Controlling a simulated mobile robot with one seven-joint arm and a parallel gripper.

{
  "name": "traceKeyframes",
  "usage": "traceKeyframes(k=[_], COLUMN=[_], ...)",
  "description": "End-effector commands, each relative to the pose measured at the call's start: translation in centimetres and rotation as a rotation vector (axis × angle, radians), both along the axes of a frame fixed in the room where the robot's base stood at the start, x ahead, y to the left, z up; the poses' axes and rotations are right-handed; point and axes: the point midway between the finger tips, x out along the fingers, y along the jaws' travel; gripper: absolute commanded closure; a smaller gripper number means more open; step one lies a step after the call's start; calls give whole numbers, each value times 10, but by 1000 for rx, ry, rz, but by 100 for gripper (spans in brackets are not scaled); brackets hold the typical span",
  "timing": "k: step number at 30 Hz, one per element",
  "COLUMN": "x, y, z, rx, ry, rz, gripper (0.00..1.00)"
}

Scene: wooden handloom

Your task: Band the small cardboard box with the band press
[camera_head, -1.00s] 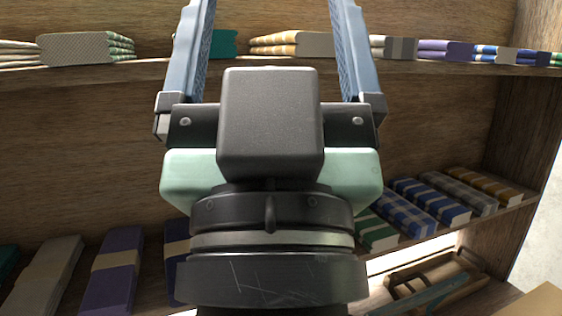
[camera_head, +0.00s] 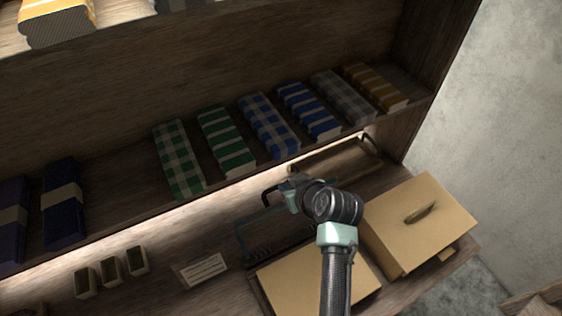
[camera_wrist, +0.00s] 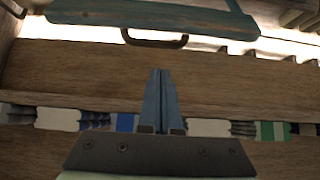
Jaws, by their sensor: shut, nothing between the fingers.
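My gripper (camera_wrist: 160,103) has its two blue fingers pressed together with nothing between them. In the wrist view, a teal bar (camera_wrist: 170,15) with a dark curved handle (camera_wrist: 155,40) lies beyond the fingertips, apart from them. In the head view, a thin teal frame (camera_head: 240,240) stands left of my arm on the lower surface; it may belong to the band press. My arm partly covers it, and the fingers are not clear there. A cardboard box (camera_head: 405,235) stands at the lower right, and another cardboard piece (camera_head: 285,285) lies behind my arm. I cannot tell which is the small box.
A shelf above holds folded cloths (camera_head: 268,125) in green, blue, grey and yellow. A wooden tray (camera_head: 335,160) lies under it. Several small wooden blocks (camera_head: 111,268) and a paper label (camera_head: 203,269) lie at the left. A grey wall (camera_head: 490,110) is at the right.

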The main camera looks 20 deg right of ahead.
Motion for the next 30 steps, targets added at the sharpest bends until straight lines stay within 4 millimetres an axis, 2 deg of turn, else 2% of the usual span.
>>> traceKeyframes(k=[5,21,30], x=[5,50,66], y=[2,10,13], z=[-10,-53,-69], rx=[5,2,2], ry=[9,6,4], rz=[2,0,0], gripper=[100,100,100])
